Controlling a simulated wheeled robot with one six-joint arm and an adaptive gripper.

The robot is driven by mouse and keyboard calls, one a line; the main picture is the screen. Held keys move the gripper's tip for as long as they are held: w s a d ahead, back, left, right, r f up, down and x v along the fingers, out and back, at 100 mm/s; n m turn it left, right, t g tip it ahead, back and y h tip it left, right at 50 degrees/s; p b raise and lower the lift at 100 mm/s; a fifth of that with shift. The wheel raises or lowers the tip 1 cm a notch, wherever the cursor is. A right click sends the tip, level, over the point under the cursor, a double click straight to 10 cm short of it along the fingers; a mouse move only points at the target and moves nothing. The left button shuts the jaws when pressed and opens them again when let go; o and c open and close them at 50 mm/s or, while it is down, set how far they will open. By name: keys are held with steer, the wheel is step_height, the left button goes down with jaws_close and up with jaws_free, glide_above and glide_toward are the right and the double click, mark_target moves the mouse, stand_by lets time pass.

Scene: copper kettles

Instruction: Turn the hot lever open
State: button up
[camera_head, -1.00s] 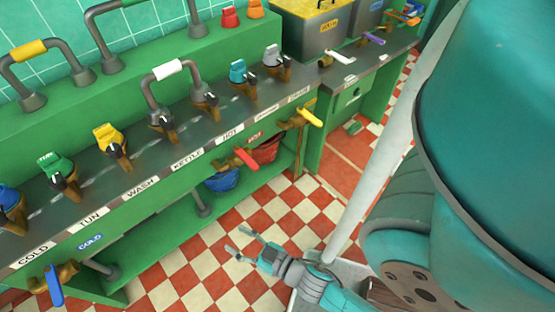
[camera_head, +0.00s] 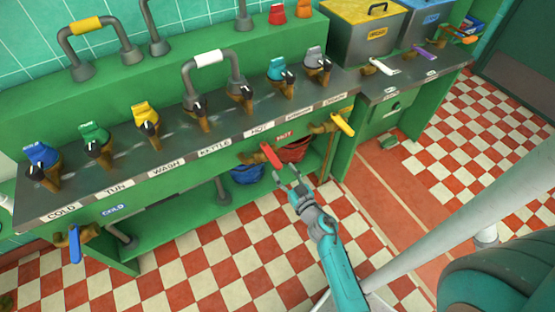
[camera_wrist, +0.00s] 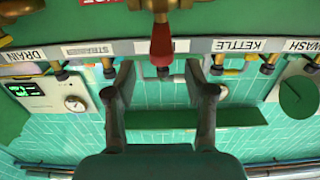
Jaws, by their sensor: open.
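The red hot lever (camera_head: 271,156) sticks out from a brass valve on the front of the green counter, below the HOT label (camera_head: 261,129). My gripper (camera_head: 287,178) is open and empty, just in front of and below the lever in the head view. In the wrist view, which appears upside down, the red lever (camera_wrist: 161,45) lies centred between the two spread fingers (camera_wrist: 160,70), near their tips. I cannot tell whether the fingers touch it.
A yellow lever (camera_head: 342,123) is close on the right, and a blue lever (camera_head: 75,245) is far left. Red (camera_head: 294,150) and blue (camera_head: 247,173) buckets sit under the counter. Several coloured taps line the top. Checkered floor in front is clear.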

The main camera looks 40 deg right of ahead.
mark_target(275, 160)
steer(key=x, duration=0.6)
steer(key=shift+w, duration=0.35)
steer(key=shift+c, duration=0.2)
jaws_close()
